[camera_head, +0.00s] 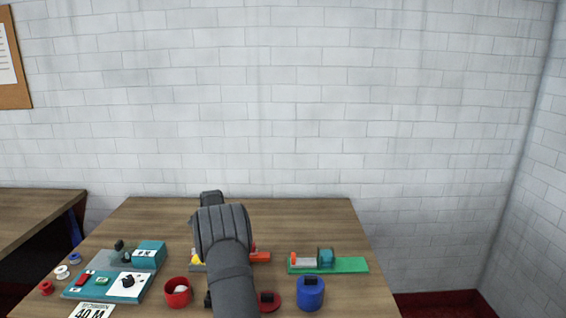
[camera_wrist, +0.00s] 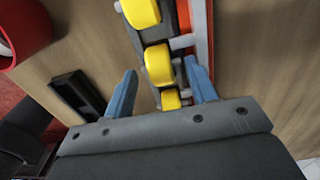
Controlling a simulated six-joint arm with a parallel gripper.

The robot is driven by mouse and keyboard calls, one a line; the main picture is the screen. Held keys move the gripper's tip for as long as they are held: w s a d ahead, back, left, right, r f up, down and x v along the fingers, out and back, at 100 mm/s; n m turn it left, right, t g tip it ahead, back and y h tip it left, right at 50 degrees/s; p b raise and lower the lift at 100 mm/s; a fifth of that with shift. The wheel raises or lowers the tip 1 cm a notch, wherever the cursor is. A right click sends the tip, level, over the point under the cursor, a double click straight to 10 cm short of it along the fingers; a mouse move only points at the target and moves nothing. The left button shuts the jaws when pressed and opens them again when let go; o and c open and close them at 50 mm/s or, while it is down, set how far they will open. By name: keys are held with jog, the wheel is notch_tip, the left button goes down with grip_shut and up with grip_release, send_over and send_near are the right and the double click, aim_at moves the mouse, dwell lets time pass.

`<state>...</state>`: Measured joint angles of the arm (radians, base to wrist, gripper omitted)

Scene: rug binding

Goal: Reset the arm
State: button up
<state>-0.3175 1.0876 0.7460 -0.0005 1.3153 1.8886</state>
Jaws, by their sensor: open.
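My gripper (camera_wrist: 161,66) shows in the wrist view with its two blue fingers spread apart. The fingers are on either side of a row of yellow rounded pieces (camera_wrist: 158,62) on a grey holder beside a red-orange strip (camera_wrist: 198,30). I cannot tell whether the fingers touch any of these, and I see nothing clasped. In the head view my grey arm (camera_head: 232,285) reaches over the middle of the table (camera_head: 330,220) and hides my gripper and most of that holder.
A red cup (camera_head: 177,299) and a blue container (camera_head: 311,300) stand either side of my arm. A green-based device (camera_head: 345,265) sits right, a teal sewing machine (camera_head: 150,252) left. Small spools (camera_head: 62,272) lie at the left edge. The table's back right is clear.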

jog(key=shift+r, duration=2)
